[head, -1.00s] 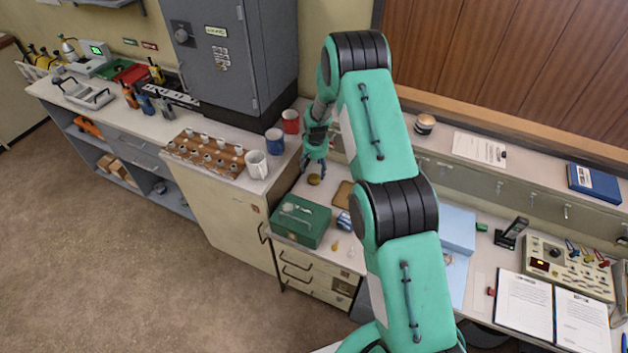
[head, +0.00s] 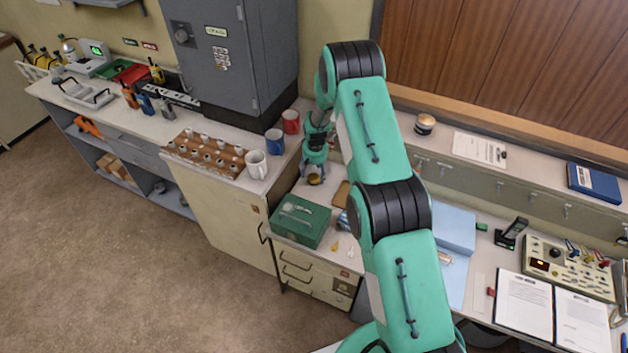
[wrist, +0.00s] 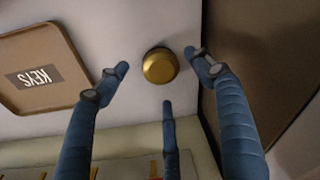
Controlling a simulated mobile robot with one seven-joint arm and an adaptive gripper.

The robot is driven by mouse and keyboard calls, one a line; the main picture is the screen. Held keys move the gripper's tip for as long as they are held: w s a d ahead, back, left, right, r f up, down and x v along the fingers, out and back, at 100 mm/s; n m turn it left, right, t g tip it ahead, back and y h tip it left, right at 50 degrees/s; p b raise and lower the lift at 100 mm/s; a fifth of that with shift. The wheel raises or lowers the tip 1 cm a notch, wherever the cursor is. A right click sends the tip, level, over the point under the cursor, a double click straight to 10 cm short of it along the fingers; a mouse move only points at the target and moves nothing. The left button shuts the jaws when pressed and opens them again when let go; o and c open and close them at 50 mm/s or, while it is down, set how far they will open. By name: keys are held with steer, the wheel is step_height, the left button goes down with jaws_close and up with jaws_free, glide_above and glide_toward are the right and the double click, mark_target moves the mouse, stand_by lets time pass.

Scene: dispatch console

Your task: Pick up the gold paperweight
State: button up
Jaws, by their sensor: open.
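The gold paperweight (wrist: 160,66) is a small round brass-coloured disc on the pale desk top. In the wrist view it lies between and a little beyond the open fingers of my gripper (wrist: 158,80), which show as blue padded fingers. The fingers are apart and nothing is held.
A brown tray marked KEYS (wrist: 38,68) lies beside the paperweight. The side of a taller cabinet (head: 222,205) stands close on the other side, with mugs (head: 256,165) on top. A green box (head: 300,222) sits on the desk in front.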

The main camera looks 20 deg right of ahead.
mark_target(314, 177)
steer(key=shift+w+f, duration=0.15)
steer(key=shift+f, duration=0.7)
steer(key=shift+w+f, duration=0.1)
steer(key=shift+f, duration=0.7)
steer(key=c, duration=1.7)
steer(key=shift+r, duration=0.1)
step_height(314, 177, up, 10)
